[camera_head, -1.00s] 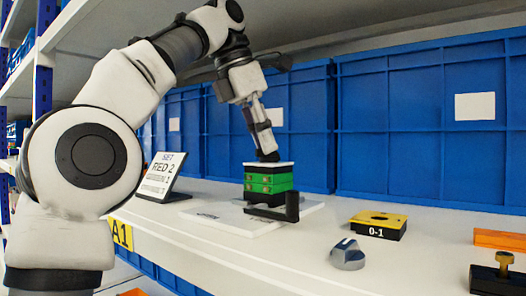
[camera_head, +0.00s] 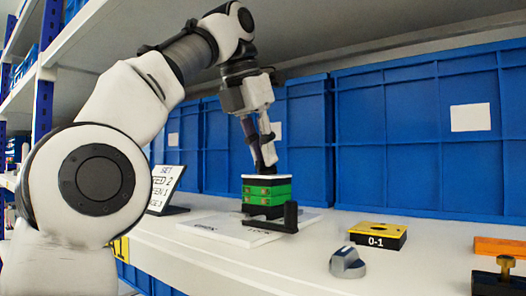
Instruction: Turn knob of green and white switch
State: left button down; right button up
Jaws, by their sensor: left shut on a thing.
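The green and white switch (camera_head: 267,191) stands upright on a white plate on the shelf, with a green body, a white top and a black base. My left gripper (camera_head: 263,166) comes down from above onto its white top and is shut on the knob there. The fingers hide the knob, so I cannot read its angle. My right gripper is not in view.
A black bracket (camera_head: 291,217) stands at the switch's front right corner. A sign (camera_head: 166,188) leans behind my left arm. A loose grey knob (camera_head: 347,263), a yellow 0-1 block (camera_head: 378,236) and an orange piece (camera_head: 499,247) lie right. Blue bins (camera_head: 427,140) close off the back.

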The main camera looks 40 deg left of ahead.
pick_arm(q)
jog(key=c, duration=1.2)
grip_release()
